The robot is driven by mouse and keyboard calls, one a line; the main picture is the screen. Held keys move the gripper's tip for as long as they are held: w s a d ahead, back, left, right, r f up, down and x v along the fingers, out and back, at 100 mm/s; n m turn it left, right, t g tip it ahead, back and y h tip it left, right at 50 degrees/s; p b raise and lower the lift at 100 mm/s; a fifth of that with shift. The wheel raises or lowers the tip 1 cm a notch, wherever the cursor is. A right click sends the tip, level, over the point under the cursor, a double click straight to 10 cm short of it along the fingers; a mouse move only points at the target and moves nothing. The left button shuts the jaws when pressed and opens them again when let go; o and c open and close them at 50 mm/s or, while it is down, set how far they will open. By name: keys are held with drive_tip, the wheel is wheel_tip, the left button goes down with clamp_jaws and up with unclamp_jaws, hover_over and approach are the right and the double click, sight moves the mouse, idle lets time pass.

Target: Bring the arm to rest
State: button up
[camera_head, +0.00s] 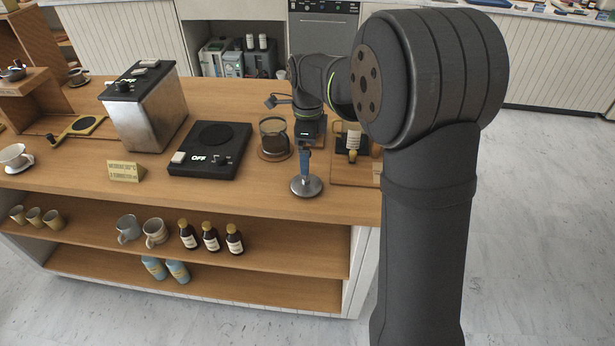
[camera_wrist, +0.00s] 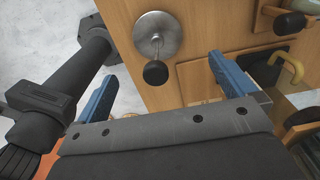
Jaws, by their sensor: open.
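My arm reaches over the wooden counter (camera_head: 348,205), and my gripper (camera_head: 306,150) hangs above its right part. In the wrist view my gripper (camera_wrist: 163,69) has its two blue fingers wide apart with nothing held between them. A tamper (camera_head: 306,187) with a round metal base stands on the counter just in front of the gripper in the head view. In the wrist view the tamper (camera_wrist: 158,35) shows its dark knob pointing toward the gap, apart from the fingers. In the head view a blue finger covers part of its handle.
Cups and bottles fill the shelf below.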

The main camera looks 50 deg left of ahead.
drive_tip(key=shift+r, duration=0.1)
wheel_tip(320, 180, up, 10)
idle(0.4)
idle(0.5)
drive_tip(key=c, duration=1.1)
